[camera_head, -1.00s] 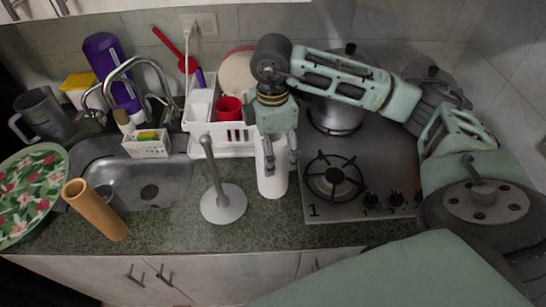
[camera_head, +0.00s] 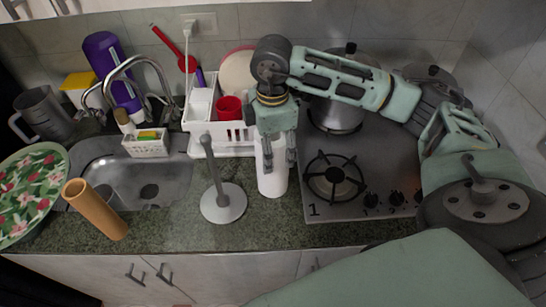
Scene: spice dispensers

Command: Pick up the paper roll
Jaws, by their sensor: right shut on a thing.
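The white paper roll (camera_head: 272,179) stands upright on the dark green counter, just left of the stove. My right gripper (camera_head: 279,160) comes down from above and is shut on the roll's upper part, with its fingers hiding some of it. A grey holder with a round base and an upright rod (camera_head: 222,203) stands to the left of the roll, with nothing on its rod. My left gripper is not in view.
A brown cardboard tube (camera_head: 96,210) leans at the front edge of the sink (camera_head: 165,180). A white dish rack (camera_head: 215,135) with a red cup (camera_head: 229,108) stands behind the holder. The gas stove (camera_head: 360,195) lies to the right, with a pot behind.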

